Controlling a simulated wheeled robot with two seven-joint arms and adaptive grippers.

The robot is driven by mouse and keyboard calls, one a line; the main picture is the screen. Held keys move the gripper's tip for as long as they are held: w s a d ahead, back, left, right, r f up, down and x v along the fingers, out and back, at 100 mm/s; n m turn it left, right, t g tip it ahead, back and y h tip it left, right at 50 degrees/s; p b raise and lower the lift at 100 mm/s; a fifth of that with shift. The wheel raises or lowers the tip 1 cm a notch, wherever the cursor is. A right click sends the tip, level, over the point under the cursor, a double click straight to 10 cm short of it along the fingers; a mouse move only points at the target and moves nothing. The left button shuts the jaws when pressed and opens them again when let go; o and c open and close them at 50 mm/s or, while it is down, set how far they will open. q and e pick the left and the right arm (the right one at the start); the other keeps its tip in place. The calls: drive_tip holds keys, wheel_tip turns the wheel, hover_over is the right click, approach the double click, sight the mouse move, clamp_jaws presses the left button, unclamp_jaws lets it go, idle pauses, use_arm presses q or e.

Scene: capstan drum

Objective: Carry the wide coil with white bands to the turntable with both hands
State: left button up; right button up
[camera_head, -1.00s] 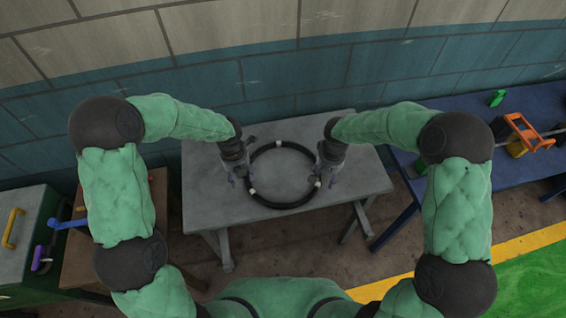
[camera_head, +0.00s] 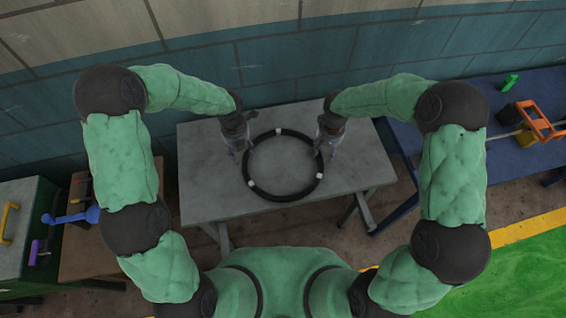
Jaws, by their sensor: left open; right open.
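The wide coil, a black ring with white bands (camera_head: 284,197), lies flat on the grey table. My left gripper (camera_head: 238,154) is open at the coil's left side, over its far-left part. My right gripper (camera_head: 328,152) is open at the coil's right side, over its far-right part. Neither visibly carries the coil; whether the fingers touch it or straddle its rim is too small to tell. I cannot make out a turntable in this view.
The grey table (camera_head: 210,196) has bare top around the coil. A blue table (camera_head: 490,158) at right carries an orange item (camera_head: 531,120) and a green block (camera_head: 510,81). A wooden stand (camera_head: 85,258) and green cabinet (camera_head: 30,225) are at left. A tiled wall (camera_head: 270,70) stands behind.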

sight(244, 162)
use_arm(q)
wheel_tip(244, 162, down, 9)
drive_tip(key=shift+r, duration=0.15)
use_arm(e)
wheel_tip(244, 162, down, 9)
drive_tip(key=shift+r, duration=0.1)
use_arm(q)
drive_tip(key=shift+c, duration=0.3)
use_arm(e)
drive_tip(key=shift+c, duration=0.3)
use_arm(q)
clamp_jaws()
use_arm(e)
clamp_jaws()
